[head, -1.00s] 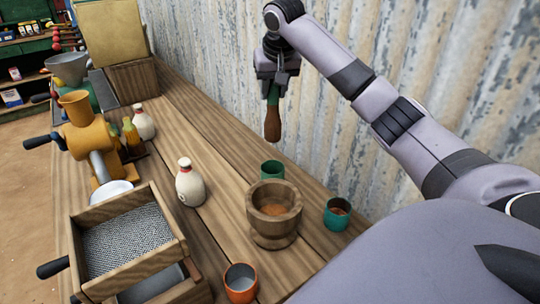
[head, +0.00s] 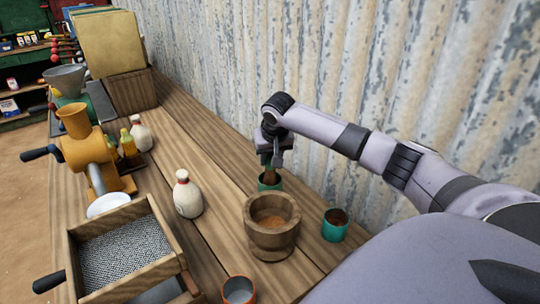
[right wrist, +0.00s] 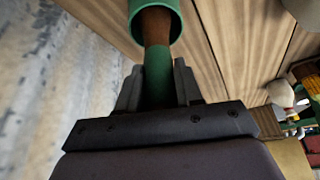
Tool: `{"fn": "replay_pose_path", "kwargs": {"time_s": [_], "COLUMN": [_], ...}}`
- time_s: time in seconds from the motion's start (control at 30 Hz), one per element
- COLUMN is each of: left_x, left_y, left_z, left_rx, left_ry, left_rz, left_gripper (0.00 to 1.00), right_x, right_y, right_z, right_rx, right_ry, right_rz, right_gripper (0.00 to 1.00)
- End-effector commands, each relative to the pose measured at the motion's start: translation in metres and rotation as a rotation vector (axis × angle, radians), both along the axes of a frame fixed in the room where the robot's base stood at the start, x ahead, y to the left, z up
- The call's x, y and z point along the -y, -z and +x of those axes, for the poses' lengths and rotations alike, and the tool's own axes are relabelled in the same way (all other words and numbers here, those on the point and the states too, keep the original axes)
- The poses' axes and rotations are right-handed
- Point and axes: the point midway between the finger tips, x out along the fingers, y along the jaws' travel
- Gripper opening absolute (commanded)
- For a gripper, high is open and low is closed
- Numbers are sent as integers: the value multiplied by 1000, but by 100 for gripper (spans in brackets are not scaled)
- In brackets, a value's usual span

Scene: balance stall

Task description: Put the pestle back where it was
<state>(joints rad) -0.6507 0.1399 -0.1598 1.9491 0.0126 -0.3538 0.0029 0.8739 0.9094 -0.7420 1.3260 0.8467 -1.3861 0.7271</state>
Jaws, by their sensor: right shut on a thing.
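My right gripper (head: 272,160) is shut on the pestle (head: 271,174), holding its green handle with the brown wooden end down. In the right wrist view the pestle (right wrist: 157,70) runs from between the fingers (right wrist: 158,88) into the mouth of a green cup (right wrist: 174,14). In the head view the green cup (head: 264,187) stands behind the wooden mortar, partly hidden. The end of the pestle is hidden inside the cup, so I cannot tell whether it touches the bottom. The mortar (head: 271,240) holds orange-brown powder. My left gripper is out of view.
A teal cup (head: 335,225) stands right of the mortar, and an orange-rimmed cup (head: 238,291) in front. The corrugated wall (head: 400,80) is close behind.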

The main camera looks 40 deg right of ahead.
Motion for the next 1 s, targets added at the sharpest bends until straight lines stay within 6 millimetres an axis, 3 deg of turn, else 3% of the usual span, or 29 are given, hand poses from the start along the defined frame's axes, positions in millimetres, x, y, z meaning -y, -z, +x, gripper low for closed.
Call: {"fn": "replay_pose_path", "kwargs": {"time_s": [0.3, 0.33, 0.4, 0.77, 1.0], "left_x": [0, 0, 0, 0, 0], "left_y": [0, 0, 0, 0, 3], "left_z": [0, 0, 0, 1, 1], "left_rx": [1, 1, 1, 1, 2], "left_ry": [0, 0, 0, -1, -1], "left_rz": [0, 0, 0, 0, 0], "left_gripper": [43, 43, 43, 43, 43], "right_x": [-1, 0, 0, 0, -8], "right_y": [3, 2, 2, -3, -37], "right_z": [1, 0, 0, 0, -12], "right_rx": [2, 1, 0, 2, 6], "right_ry": [-1, -1, 0, -1, -3], "right_rz": [1, 2, 1, -1, 0], "right_gripper": [0, 45, 61, 61, 61]}}
